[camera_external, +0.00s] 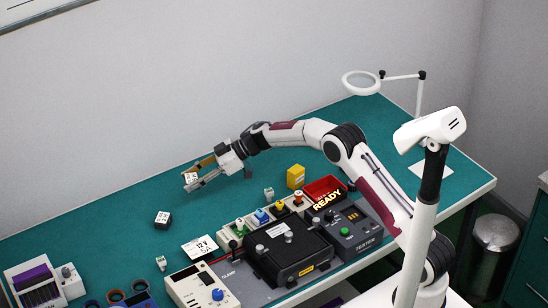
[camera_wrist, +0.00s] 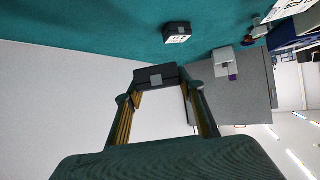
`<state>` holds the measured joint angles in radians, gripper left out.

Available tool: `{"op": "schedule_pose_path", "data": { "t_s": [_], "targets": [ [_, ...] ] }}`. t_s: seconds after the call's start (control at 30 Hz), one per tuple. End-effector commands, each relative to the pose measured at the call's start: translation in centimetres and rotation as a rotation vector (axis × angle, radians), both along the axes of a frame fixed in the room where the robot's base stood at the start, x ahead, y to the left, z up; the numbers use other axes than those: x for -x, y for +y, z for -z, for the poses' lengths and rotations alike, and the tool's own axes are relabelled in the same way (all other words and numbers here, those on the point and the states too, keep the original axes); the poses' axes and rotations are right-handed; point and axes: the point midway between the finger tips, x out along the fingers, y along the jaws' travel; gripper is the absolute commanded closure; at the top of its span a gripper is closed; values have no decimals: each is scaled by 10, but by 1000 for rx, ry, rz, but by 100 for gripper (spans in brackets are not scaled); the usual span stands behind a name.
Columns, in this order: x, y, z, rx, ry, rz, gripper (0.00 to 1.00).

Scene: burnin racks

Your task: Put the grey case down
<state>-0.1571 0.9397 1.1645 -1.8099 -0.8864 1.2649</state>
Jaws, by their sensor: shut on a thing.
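The grey case (camera_external: 191,177) is a small dark block with a light label, held between the fingertips of my gripper (camera_external: 197,177). In the external view it is above the back left part of the green bench. In the wrist view the grey case (camera_wrist: 155,77) spans the gap between the fingertips of my gripper (camera_wrist: 158,88), with a lighter grey square on its visible face. The fingers hide part of it in the external view.
Another dark case with a white label (camera_external: 163,219) lies on the green bench (camera_external: 110,235), below and left of my gripper. A tester (camera_external: 352,232) and black fixture (camera_external: 287,250) stand right. A purple-filled rack (camera_external: 35,280) stands at left. Bare bench surrounds the loose case.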

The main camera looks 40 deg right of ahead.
Motion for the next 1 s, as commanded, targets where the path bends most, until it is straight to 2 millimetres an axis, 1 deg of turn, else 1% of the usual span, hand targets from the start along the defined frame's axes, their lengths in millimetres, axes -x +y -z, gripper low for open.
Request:
{"op": "schedule_pose_path", "data": {
  "t_s": [0.03, 0.17, 0.67, 0.83, 1.0],
  "targets": [
    [3, 1, 0, -1, 0, -1, 84],
    [6, 3, 0, 1, -1, 13, 84],
    [5, 2, 2, 0, -1, 27, 84],
    [5, 2, 15, 1, 0, 27, 84],
    [5, 2, 38, 0, 2, 27, 84]
  ]
}}
